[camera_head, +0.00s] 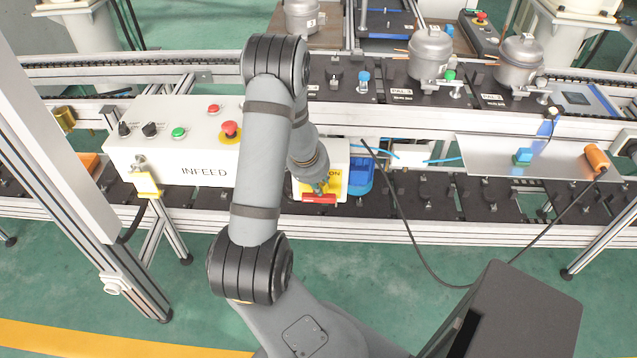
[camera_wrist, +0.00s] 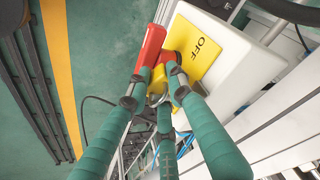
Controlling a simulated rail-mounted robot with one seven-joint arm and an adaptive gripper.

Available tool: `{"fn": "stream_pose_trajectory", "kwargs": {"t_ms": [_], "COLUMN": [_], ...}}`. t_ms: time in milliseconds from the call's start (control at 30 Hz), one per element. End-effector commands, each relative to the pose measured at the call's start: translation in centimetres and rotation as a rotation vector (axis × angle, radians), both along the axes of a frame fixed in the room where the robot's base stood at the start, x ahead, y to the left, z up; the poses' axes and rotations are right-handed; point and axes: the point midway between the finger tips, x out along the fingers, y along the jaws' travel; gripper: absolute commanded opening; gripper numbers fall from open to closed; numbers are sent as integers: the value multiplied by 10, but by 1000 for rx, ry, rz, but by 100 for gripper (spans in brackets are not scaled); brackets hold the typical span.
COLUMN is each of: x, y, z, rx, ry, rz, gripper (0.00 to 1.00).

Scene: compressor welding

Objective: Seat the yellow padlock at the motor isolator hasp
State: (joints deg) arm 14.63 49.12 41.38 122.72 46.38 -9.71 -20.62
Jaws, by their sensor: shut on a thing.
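The motor isolator is a white box (camera_head: 340,160) with a yellow plate, right of the INFEED panel; my arm partly covers it. In the wrist view its yellow OFF plate (camera_wrist: 197,50) and red handle (camera_wrist: 151,44) are close by. My gripper (camera_wrist: 158,78) has green fingers shut on the yellow padlock (camera_wrist: 158,84), whose metal shackle shows between the fingers. The padlock is beside the base of the red handle; whether it touches the hasp is hidden. In the head view my gripper (camera_head: 319,187) is at the red handle (camera_head: 319,198), and the padlock cannot be told apart.
The white INFEED panel (camera_head: 178,150) with buttons stands left of the isolator, with a yellow piece (camera_head: 147,185) at its left end. A blue bin (camera_head: 360,172) sits just right of the isolator. A black cable (camera_head: 405,225) hangs in front of the conveyor. Compressors (camera_head: 430,55) stand behind.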

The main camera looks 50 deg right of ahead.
Motion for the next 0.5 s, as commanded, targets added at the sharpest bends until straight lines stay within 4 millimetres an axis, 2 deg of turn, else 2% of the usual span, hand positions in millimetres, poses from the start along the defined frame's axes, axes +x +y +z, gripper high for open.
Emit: {"fn": "stream_pose_trajectory", "kwargs": {"t_ms": [500], "x": [1], "y": [2], "z": [1], "rx": [49], "ry": [19], "rz": [66], "gripper": [0]}}
